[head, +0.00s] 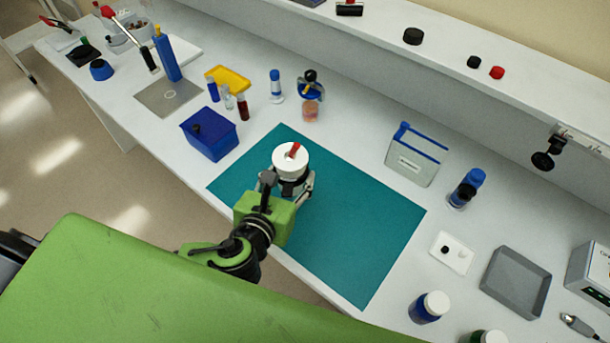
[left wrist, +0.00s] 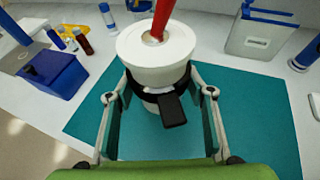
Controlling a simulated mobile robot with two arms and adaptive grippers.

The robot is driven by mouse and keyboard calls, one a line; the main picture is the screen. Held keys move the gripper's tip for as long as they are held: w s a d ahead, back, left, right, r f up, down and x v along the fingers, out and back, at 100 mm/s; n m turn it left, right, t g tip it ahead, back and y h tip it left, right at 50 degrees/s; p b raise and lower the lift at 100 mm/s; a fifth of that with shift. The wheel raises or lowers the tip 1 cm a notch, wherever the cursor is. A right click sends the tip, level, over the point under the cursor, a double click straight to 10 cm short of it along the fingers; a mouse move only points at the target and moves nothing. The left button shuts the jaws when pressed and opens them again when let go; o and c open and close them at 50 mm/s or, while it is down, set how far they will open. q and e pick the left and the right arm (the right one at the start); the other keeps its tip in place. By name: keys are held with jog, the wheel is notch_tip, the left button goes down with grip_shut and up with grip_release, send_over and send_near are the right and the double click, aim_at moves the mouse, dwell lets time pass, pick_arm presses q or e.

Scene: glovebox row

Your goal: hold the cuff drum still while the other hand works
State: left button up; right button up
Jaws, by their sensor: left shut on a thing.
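The cuff drum (head: 288,163) is a white cylinder with a black band around its middle and a red piece on its flat top. It stands upright over the teal mat (head: 350,235). My left gripper (head: 289,187) is shut on the drum, one finger on each side. In the left wrist view the white drum (left wrist: 155,52) sits between the fingers, with a black tab (left wrist: 173,108) on the band facing me. The lower drum is partly hidden by the band and tab. My right gripper is not in view.
A blue bin (head: 210,137) and small bottles (head: 243,107) stand left of the mat. A grey holder with a blue handle (head: 412,165) and a blue bottle (head: 467,187) stand to the right. A grey tray (head: 515,282) lies farther right. Most of the mat is bare.

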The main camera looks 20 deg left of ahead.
pick_arm(q)
jog(key=s+a+r+p, duration=0.2)
jog(key=s+r, duration=0.1)
jog(key=s, duration=0.3)
jog(key=shift+w+d+f+b, duration=0.1)
jog(key=shift+w+d+f, duration=0.2)
jog(key=shift+w+f, duration=0.65)
jog(key=shift+w+d+f+b, duration=0.15)
jog(key=shift+w+d+f, duration=0.15)
jog(key=shift+w+f, duration=0.65)
jog(key=shift+w+d+f+b, duration=0.1)
jog(key=shift+w+d+f, duration=0.2)
jog(key=shift+w+f, duration=0.65)
jog(key=shift+w+d+f+b, duration=0.35)
jog(key=shift+w+d+f, duration=0.05)
jog(key=shift+w+f, duration=0.6)
jog(key=shift+w+d+f+b, duration=0.35)
jog(key=shift+w+f, duration=0.55)
jog(key=shift+f, duration=0.15)
jog(key=shift+w+d+f+b, duration=0.35)
jog(key=shift+w+d+f, duration=0.05)
jog(key=shift+w+f, duration=0.6)
jog(key=shift+w+d+f, duration=0.15)
jog(key=shift+w+f, duration=0.3)
jog(key=shift+f, duration=0.1)
jog(key=o, duration=1.3)
jog(key=shift+c, duration=0.2)
